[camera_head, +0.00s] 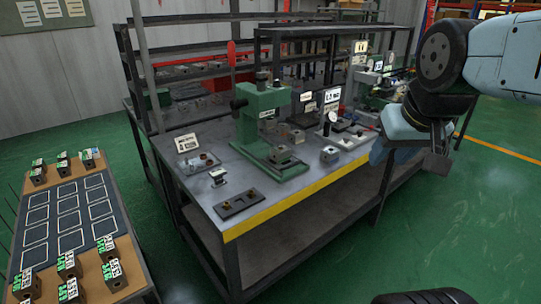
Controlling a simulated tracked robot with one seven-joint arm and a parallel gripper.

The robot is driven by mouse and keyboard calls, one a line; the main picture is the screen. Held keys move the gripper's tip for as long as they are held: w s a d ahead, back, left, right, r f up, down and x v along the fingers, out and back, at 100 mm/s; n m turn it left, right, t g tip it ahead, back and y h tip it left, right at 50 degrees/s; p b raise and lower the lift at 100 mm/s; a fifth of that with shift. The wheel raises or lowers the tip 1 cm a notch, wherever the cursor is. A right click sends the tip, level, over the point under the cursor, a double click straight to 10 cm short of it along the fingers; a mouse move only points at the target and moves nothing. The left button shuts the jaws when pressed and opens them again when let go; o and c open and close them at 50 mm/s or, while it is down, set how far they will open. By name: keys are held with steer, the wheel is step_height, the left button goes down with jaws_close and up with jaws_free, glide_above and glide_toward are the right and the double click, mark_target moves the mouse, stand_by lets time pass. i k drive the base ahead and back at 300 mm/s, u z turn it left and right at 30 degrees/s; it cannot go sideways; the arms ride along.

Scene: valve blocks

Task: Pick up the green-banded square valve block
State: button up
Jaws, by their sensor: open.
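My gripper (408,158) is open and empty at the right, raised in front of the workbench and far from the cart on the left. Several small dark blocks with green-and-white labels stand on the cart, some at its near edge, such as one block (116,275), and some at its far edge, such as another block (90,160). Small grey blocks sit on the bench, one in the green press (265,125) and one to its right (330,154). The blocks are too small to tell which is the green-banded square valve block.
The cart (150,278) has a dark panel with white-outlined empty squares between its block rows. The workbench (290,205) has a yellow front edge and carries the press, a dark fixture plate (238,204) and small signs. Green floor is open at right.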

mark_target(280, 157)
steer(key=i, duration=1)
steer(key=u, duration=0.05)
